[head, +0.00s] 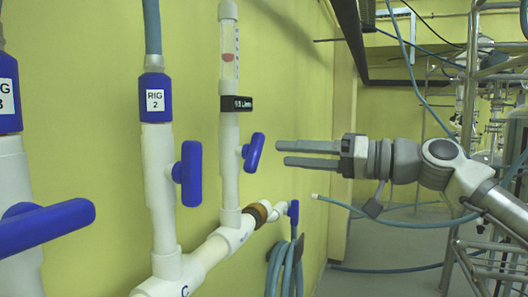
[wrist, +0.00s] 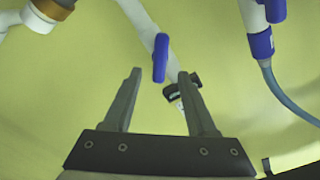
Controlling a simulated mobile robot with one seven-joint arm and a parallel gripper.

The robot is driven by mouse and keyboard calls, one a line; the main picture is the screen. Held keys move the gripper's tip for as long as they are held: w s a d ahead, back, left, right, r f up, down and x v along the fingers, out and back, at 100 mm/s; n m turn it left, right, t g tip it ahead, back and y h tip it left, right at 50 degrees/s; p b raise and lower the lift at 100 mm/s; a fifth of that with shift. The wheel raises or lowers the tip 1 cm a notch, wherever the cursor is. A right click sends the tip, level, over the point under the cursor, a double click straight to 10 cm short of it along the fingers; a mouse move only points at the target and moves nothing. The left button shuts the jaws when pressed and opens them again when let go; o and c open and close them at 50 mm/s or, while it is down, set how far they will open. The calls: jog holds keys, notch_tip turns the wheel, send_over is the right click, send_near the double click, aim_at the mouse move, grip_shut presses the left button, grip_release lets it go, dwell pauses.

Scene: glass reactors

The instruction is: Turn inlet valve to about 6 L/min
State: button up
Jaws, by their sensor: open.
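The inlet valve's blue handle (head: 253,151) is on the white pipe below a clear flow tube (head: 229,45) with a red float. It is tilted from upright. A black readout (head: 237,103) sits between them, its digits too small to read surely. My gripper (head: 281,154) is open and empty, right of the handle and apart from it, fingers pointing left. In the wrist view the blue handle (wrist: 160,58) appears between and just beyond the fingertips (wrist: 160,73). The readout (wrist: 182,86) shows there near the right finger, which partly covers it.
A second pipe labelled RIG 2 (head: 155,100) has its own blue handle (head: 187,174). Another large blue handle (head: 45,226) is at the far left. A brown-collared side outlet (head: 258,212) and a coiled hose (head: 285,268) lie below. Metal frames and glassware stand at right.

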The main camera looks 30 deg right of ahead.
aim_at(261, 153)
jog(key=x, duration=0.6)
jog(key=shift+w+a, duration=0.1)
jog(key=shift+c, duration=0.3)
jog(key=shift+f, duration=0.1)
grip_shut()
